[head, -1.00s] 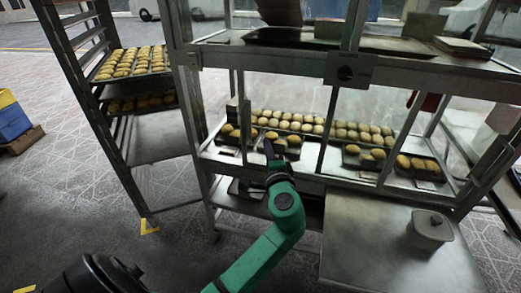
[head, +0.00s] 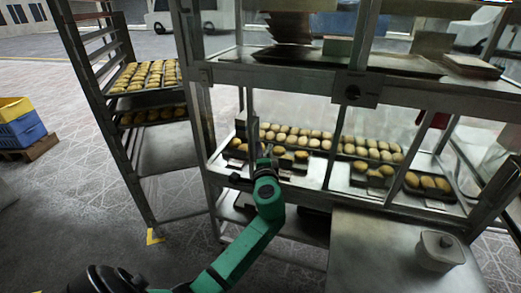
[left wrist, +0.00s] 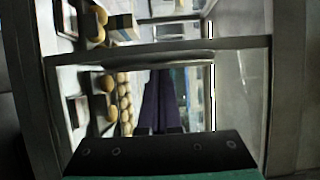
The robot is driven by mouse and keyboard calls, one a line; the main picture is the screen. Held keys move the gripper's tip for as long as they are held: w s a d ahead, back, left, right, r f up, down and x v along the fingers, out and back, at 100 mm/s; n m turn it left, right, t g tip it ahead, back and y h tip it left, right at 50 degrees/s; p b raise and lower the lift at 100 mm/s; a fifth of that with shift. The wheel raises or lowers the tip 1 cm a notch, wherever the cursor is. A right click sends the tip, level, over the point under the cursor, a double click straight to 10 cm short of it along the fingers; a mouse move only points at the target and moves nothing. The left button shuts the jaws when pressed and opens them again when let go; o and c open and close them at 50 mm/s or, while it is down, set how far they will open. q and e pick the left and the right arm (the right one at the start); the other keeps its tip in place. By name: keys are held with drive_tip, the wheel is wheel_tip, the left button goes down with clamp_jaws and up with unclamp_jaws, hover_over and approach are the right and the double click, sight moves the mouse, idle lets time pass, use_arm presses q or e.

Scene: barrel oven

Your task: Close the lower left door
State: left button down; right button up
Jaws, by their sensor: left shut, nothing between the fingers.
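The glass-fronted cabinet (head: 270,190) stands ahead, with trays of buns (head: 300,135) inside its lower level. The lower left door belongs to the bay left of the dark latch (head: 357,90). Its clear pane is hard to make out, so I cannot tell how far open it is. My left gripper (head: 263,162) is shut and empty, in front of this bay near its lower rail; contact is unclear. In the left wrist view, a metal frame (left wrist: 175,47) and a bar-like handle (left wrist: 165,61) lie ahead of my dark gripper body (left wrist: 160,155). My right gripper is out of view.
A tall rack (head: 130,170) with bun trays stands left of the cabinet. Blue and yellow crates (head: 20,122) sit at far left. Floor in front of the rack is clear.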

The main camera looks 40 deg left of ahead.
use_arm(q)
drive_tip(key=s+a, duration=0.3)
drive_tip(key=a, duration=0.6)
drive_tip(key=s+a, duration=0.3)
drive_tip(key=a, duration=0.7)
